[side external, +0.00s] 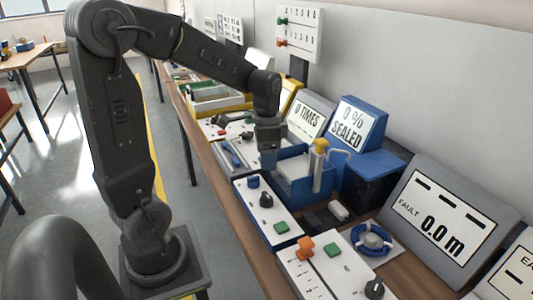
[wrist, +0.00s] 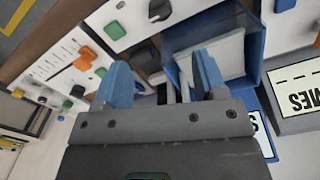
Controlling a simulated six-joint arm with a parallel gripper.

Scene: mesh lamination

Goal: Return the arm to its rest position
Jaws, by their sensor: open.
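My gripper (wrist: 163,85) is open, its two blue fingers spread apart in the wrist view. In the side external view it points down at the end of my arm, above the left side of the blue bin (side external: 292,182). I see nothing held between the fingers. In the wrist view the blue bin (wrist: 252,45) lies beyond the right finger and has a pale sheet-like thing in it. In the side view the gripper's tips are hard to make out against the bench parts.
A blue machine (side external: 358,122) reading "0 % SEALED" stands right of the bin. Nearby are a "0 TIMES" display (side external: 308,118), a panel with knobs (side external: 268,208), a slider panel (side external: 330,270) and a "FAULT 0.0 m" display (side external: 445,210). The floor (side external: 60,130) left of the bench looks clear.

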